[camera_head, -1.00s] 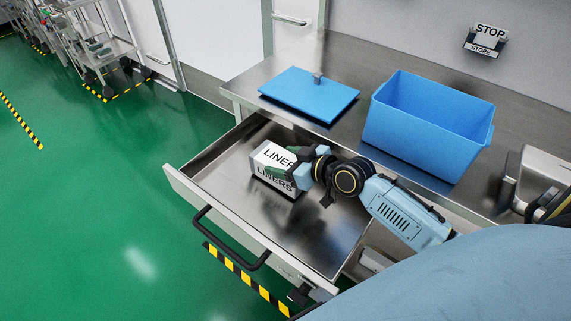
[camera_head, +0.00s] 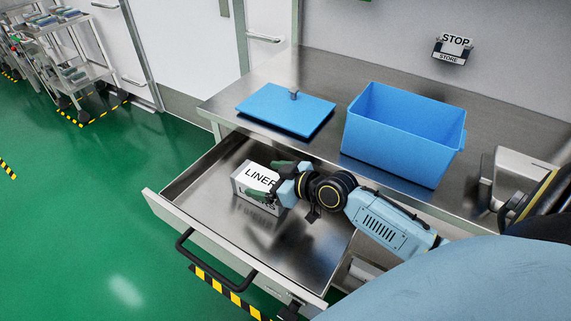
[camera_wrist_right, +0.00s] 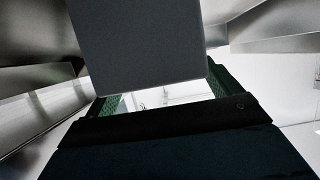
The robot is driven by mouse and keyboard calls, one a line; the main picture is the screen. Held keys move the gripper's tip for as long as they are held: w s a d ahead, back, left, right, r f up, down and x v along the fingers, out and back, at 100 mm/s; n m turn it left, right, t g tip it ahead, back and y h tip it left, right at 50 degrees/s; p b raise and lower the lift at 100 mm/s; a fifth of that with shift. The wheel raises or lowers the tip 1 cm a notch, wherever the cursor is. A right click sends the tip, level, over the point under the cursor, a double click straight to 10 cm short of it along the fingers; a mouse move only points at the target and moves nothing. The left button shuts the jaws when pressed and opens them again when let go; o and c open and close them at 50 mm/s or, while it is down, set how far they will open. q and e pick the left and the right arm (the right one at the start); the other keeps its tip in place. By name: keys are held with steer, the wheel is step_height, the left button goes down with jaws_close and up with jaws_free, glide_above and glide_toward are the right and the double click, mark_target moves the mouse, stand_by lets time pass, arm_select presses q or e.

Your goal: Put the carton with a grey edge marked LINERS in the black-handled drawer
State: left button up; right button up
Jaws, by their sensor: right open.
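The white carton (camera_head: 243,194) marked LINERS has a greyish side and sits inside the open black-handled drawer (camera_head: 185,190), toward its back left part. My right gripper (camera_head: 272,181) is open, with its green-padded fingers around the carton's right end. One finger hides part of the lettering on the front. In the right wrist view a plain grey face of the carton (camera_wrist_right: 140,45) fills the upper middle, between the green fingertips. I cannot tell whether the pads touch it. The drawer's black handle (camera_head: 215,270) is on its front. My left gripper is not in view.
A steel counter (camera_head: 325,75) lies above the drawer. On it are an open blue bin (camera_head: 395,150) and a flat blue lid (camera_head: 285,108) with a small knob. The drawer's front right floor is clear.

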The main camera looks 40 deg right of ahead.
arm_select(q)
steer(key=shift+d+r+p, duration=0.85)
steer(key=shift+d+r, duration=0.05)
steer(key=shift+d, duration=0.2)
arm_select(e)
steer(key=v, duration=1.1)
steer(key=shift+s, duration=0.15)
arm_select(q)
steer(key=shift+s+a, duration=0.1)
arm_select(e)
steer(key=shift+d, duration=0.1)
